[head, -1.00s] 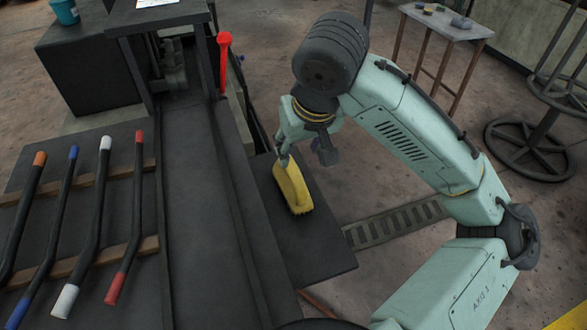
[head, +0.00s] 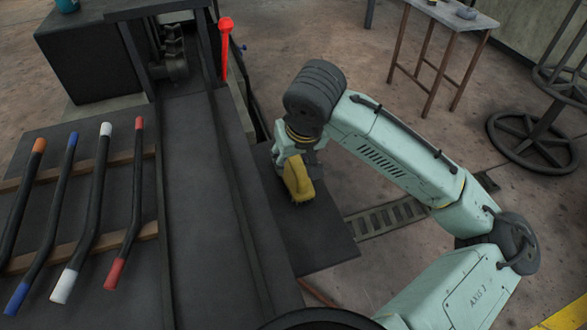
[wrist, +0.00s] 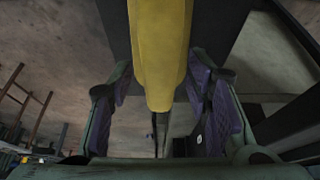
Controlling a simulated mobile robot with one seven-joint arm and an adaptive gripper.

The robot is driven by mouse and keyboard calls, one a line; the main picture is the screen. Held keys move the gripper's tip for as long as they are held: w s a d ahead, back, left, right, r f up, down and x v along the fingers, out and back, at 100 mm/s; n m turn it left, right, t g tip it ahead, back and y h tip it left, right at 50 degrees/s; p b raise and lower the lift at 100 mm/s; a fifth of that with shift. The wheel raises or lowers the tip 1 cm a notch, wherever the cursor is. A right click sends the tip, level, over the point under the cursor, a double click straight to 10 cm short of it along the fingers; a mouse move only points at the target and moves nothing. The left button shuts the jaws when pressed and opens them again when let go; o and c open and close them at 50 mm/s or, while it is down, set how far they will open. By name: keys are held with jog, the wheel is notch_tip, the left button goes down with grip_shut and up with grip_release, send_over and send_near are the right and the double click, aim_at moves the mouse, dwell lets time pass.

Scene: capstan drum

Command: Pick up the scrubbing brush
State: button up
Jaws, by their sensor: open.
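The scrubbing brush has a yellow body (head: 298,180) with darker bristles showing underneath. In the head view it is on the dark side shelf (head: 318,240), partly hidden by my gripper (head: 290,163). In the wrist view the yellow brush (wrist: 160,45) runs down the middle from the top edge. My gripper (wrist: 160,88) is open, with one purple-padded finger on each side of the brush. Gaps show between the pads and the brush, so it is not clamped. The far end of the brush is cut off by the wrist view.
Bent bars with coloured ends (head: 85,215) lie on wooden strips at left. A red-topped lever (head: 225,55) stands beyond the dark bench (head: 195,220). A small table (head: 450,15) and a wheel-shaped stand (head: 540,140) are at back right. The front of the shelf is clear.

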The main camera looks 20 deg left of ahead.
jog(key=shift+c, duration=0.2)
grip_shut()
dwell(0.5)
notch_tip(320, 180, up, 10)
jog(key=shift+r+p, duration=0.1)
jog(key=shift+p, duration=0.5)
jog(key=c, duration=0.6)
grip_release()
grip_shut()
